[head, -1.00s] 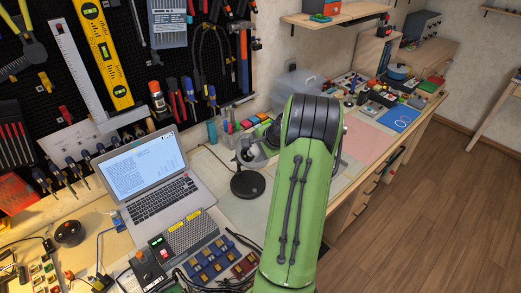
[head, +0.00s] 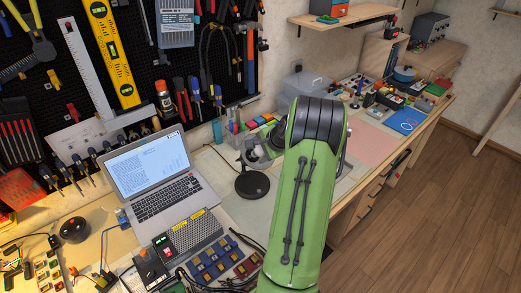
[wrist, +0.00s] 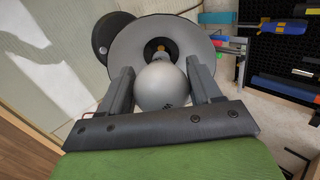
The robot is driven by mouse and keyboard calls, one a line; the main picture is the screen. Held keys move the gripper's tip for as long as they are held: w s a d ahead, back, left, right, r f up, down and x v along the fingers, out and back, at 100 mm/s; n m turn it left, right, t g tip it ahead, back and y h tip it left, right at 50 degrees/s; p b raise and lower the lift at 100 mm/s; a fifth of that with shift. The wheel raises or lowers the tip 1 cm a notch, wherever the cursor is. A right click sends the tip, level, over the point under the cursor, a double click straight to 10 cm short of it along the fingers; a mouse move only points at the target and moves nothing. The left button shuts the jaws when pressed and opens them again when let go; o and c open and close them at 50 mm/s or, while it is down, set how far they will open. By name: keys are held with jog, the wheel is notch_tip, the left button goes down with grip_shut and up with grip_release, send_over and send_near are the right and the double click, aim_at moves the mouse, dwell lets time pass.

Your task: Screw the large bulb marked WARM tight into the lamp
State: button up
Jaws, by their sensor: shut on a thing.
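My gripper (wrist: 160,92) is shut on a large round whitish bulb (wrist: 166,82), one finger on each side of it. A dark mark shows low on the bulb, too small to read. The bulb's far end points into the grey lamp shade (wrist: 130,45), where a dark socket with a brass-coloured bit (wrist: 158,47) shows at the centre. I cannot tell how far the bulb's base sits in the socket. In the head view the lamp's round black base (head: 252,185) stands on the bench, and my arm hides much of the shade and gripper.
An open laptop (head: 150,170) stands left of the lamp. A clear plastic box (head: 305,86) and small coloured items stand behind it. Switch boxes and cables (head: 215,262) lie in front. The pegboard (head: 130,100) with hanging tools rises behind the bench.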

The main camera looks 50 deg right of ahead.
jog(key=shift+b+x, duration=0.35)
jog(key=shift+x, duration=0.7)
jog(key=o, duration=1.1)
jog(key=shift+c, duration=0.2)
jog(key=p+v, duration=0.1)
jog(key=v, duration=1.4)
jog(key=shift+p, duration=0.4)
jog(key=shift+s+r, duration=0.2)
jog(key=shift+r, duration=0.05)
jog(key=shift+c, duration=1)
jog(key=shift+n, duration=0.3)
jog(key=p+x, duration=0.2)
jog(key=p, duration=0.2)
jog(key=p+x, duration=0.2)
jog(key=p, duration=0.1)
jog(key=shift+w+d+p, duration=0.1)
jog(key=shift+d+p, duration=0.25)
jog(key=shift+d, duration=0.05)
jog(key=shift+c, duration=0.5)
jog(key=shift+n, duration=0.3)
jog(key=b+x, duration=0.4)
jog(key=x, duration=0.7)
jog(key=shift+f+b, duration=0.35)
jog(key=shift+b, duration=0.05)
